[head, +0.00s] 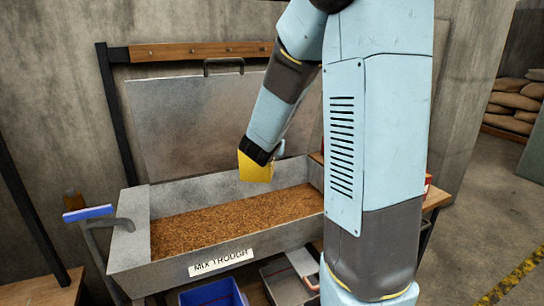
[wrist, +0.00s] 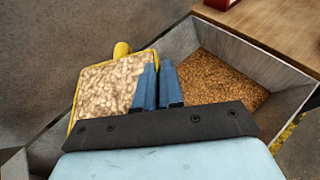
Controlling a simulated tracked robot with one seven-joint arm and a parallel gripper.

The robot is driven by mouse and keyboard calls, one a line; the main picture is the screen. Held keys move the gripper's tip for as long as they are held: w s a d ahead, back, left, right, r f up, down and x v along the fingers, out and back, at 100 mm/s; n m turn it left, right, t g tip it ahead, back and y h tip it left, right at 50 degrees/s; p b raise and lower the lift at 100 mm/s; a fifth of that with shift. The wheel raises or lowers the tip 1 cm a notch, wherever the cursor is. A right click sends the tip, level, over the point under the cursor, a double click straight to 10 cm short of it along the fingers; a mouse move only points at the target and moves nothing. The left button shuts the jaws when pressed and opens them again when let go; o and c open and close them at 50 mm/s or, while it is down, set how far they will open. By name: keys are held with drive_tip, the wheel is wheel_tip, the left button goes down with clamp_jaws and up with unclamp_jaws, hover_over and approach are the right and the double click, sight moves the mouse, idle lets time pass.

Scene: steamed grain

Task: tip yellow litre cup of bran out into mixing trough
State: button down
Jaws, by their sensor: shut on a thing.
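The yellow litre cup (head: 255,168) is held over the back part of the mixing trough in the head view. In the wrist view the cup (wrist: 72,112) shows its open top, filled with pale bran (wrist: 110,85). My gripper (wrist: 162,80) is shut on the cup's near side wall; its blue fingers are close together there. In the head view my arm hides most of the gripper. The grey metal mixing trough (head: 134,248) has a layer of brown grain (head: 235,220) across its floor. The trough also shows in the wrist view (wrist: 270,68), right of the cup.
The trough's lid (head: 215,125) stands raised behind it. A blue crate (head: 212,293) and a grey bin (head: 288,278) sit below. Sacks (head: 515,100) are stacked at the far right.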

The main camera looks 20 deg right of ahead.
drive_tip(key=shift+w+d+f+n+t+y, duration=0.4)
drive_tip(key=shift+w+d+f+n+y, duration=0.1)
drive_tip(key=shift+f+y, duration=0.2)
drive_tip(key=shift+w+d+f+n+t+y, duration=0.1)
drive_tip(key=shift+d+f+n+t+y, duration=0.15)
drive_tip(key=shift+f+n+y, duration=0.3)
drive_tip(key=shift+w+d+f+n+t+y, duration=0.1)
drive_tip(key=shift+d+f+n+t+y, duration=0.1)
drive_tip(key=shift+f+n+y, duration=0.3)
drive_tip(key=shift+w+a+r+n+h, duration=0.1)
drive_tip(key=shift+a+r+n+h, duration=0.1)
drive_tip(key=shift+a+n+h, duration=0.2)
